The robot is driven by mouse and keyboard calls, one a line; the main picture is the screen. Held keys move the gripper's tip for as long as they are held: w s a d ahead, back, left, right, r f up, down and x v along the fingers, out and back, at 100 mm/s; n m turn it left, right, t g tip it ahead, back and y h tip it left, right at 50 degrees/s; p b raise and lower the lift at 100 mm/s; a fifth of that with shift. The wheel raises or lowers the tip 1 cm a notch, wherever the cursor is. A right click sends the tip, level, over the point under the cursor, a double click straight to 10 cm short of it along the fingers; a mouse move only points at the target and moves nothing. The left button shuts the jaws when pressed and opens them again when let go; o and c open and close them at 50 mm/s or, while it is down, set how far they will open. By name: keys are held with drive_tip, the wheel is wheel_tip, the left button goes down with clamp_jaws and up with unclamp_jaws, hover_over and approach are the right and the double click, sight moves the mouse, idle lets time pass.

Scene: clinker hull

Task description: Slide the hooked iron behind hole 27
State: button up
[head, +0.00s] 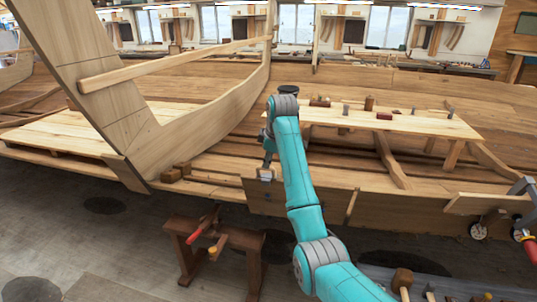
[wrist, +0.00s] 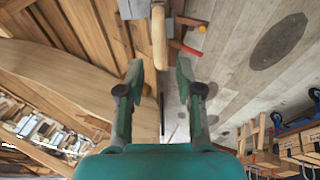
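My gripper (head: 267,165) is at the near edge of the hull planking, left of the middle in the head view. In the wrist view my gripper (wrist: 160,68) has its two fingers apart, with a clear gap on both sides. A pale wooden handle-like piece (wrist: 158,38) with a rounded end lies in line with that gap, and neither finger touches it. I cannot tell whether it belongs to the hooked iron. The near hull plank (head: 395,212) runs right from the gripper. No hole number can be read, and hole 27 cannot be picked out.
A dark wooden trestle (head: 183,250) with red and yellow-tipped clamps stands on the floor in front. A plank bench (head: 430,123) with blocks and tools lies behind the arm. A red-handled clamp (head: 529,248) is at the right edge. Floor at the lower left is largely clear.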

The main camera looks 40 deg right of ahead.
drive_tip(key=shift+x, duration=2.5)
drive_tip(key=shift+d, duration=0.1)
clamp_jaws()
drive_tip(key=shift+r, duration=0.1)
